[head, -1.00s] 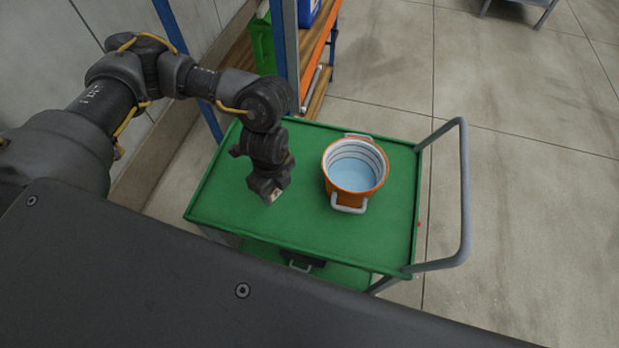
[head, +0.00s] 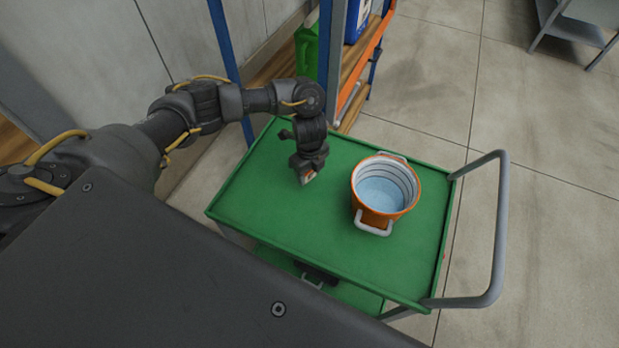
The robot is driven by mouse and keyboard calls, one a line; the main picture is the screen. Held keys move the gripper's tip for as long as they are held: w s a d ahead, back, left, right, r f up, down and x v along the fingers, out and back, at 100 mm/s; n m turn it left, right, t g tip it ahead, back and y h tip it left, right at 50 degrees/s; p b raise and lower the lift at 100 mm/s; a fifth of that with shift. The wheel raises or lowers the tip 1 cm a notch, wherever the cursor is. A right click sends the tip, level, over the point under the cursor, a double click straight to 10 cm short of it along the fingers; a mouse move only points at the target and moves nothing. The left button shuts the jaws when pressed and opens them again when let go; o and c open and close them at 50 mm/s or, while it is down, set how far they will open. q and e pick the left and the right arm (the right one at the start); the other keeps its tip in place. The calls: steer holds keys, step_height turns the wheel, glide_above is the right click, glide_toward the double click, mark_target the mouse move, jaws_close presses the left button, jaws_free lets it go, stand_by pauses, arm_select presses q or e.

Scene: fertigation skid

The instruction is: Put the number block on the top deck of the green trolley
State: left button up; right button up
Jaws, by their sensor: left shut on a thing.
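The green trolley's top deck (head: 270,225) lies in the middle of the head view. My left gripper (head: 306,178) points down over the left-middle part of the deck, left of an orange bucket. It is shut on a small pale and reddish block (head: 308,176), most likely the number block; the fingers hide most of it and I cannot read any number. I cannot tell whether the block touches the deck or is just above it. My right gripper is not in view.
The orange bucket (head: 372,217) with pale handles stands on the deck's right half. A grey push handle (head: 503,230) is at the trolley's right end. A shelf rack (head: 345,60) with a green container (head: 306,50) and a blue container (head: 357,20) stands behind. The deck's front left is clear.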

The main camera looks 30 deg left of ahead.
mark_target(310, 177)
arm_select(q)
steer(key=shift+w+a+f+b, duration=0.15)
steer(key=shift+f+b, duration=0.55)
steer(key=shift+f, duration=1.1)
steer(key=shift+f, duration=0.1)
steer(key=o, duration=1)
steer(key=shift+f, duration=0.1)
steer(key=shift+c, duration=0.2)
steer(key=shift+r, duration=0.4)
step_height(310, 177, up, 10)
steer(key=p, duration=0.3)
steer(key=shift+w+r, duration=0.1)
steer(key=shift+r, duration=0.7)
